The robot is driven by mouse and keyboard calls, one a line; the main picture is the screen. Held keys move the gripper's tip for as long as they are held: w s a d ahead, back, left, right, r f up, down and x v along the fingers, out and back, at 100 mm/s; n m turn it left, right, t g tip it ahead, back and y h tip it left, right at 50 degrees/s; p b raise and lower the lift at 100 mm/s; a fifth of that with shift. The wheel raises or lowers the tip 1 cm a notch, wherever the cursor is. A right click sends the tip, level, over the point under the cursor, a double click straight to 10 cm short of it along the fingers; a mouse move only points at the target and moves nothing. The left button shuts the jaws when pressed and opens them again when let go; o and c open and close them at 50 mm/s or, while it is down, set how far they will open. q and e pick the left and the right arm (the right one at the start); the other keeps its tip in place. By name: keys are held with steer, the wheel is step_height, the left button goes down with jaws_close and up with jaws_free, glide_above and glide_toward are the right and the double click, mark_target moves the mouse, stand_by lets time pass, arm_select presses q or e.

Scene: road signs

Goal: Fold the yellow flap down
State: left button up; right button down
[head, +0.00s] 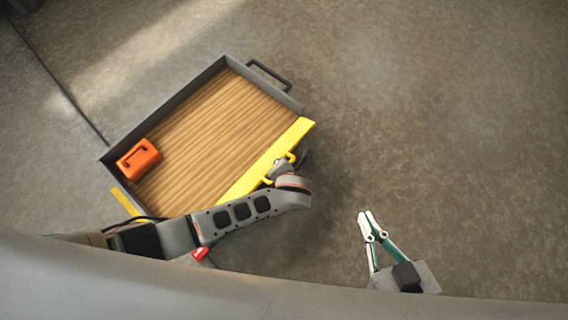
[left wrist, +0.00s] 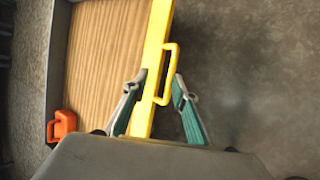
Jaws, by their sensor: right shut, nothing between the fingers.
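The yellow flap (head: 258,168) runs along the right-hand side of a grey-walled bed with a wooden floor (head: 205,130). It shows as a narrow strip, seemingly upright, with a yellow handle (left wrist: 174,72) on its outer side. My left gripper (left wrist: 157,88) is open in the left wrist view, with one finger on the bed side of the flap (left wrist: 153,50) and the other beyond the handle. Whether either finger touches is unclear. In the head view my left arm partly hides the handle and flap. My right gripper (head: 368,213) is shut and empty, away from the bed at the lower right.
An orange canister (head: 138,159) lies in the left corner of the bed; it also shows in the left wrist view (left wrist: 61,125). A dark handle bar (head: 268,73) sticks out from the far wall. The floor to the right (head: 440,130) is clear.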

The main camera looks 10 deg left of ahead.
arm_select(q)
steer(key=shift+r, duration=0.85)
